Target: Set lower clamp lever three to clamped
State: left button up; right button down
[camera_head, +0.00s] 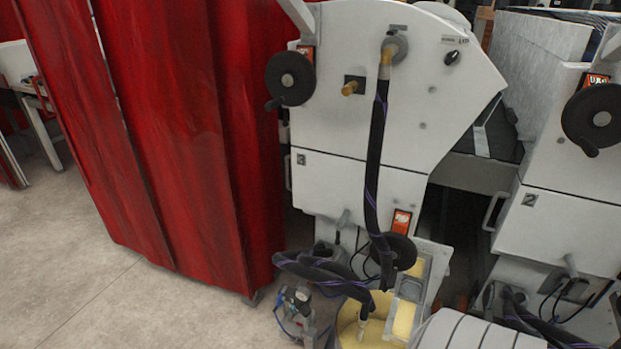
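The white machine unit marked 3 (360,185) stands in the middle of the head camera view. A small grey lever (343,218) sticks up at a slant just below its lower panel; it looks like the lower clamp lever, but its setting is too small to tell. A black hose (374,150) hangs down in front of the unit, just right of this lever. Neither of my grippers is in view.
A red curtain (190,130) stands left of the unit. A lower black handwheel (402,252), looped hoses (325,268), a small pump-like device (298,312) and a yellow container (350,325) crowd the area below. Unit 2 (560,225) is right. The left floor (70,260) is clear.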

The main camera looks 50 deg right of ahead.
aim_at(340, 225)
jog(key=z, duration=0.45)
jog(key=i, duration=1)
jog(key=z, duration=0.7)
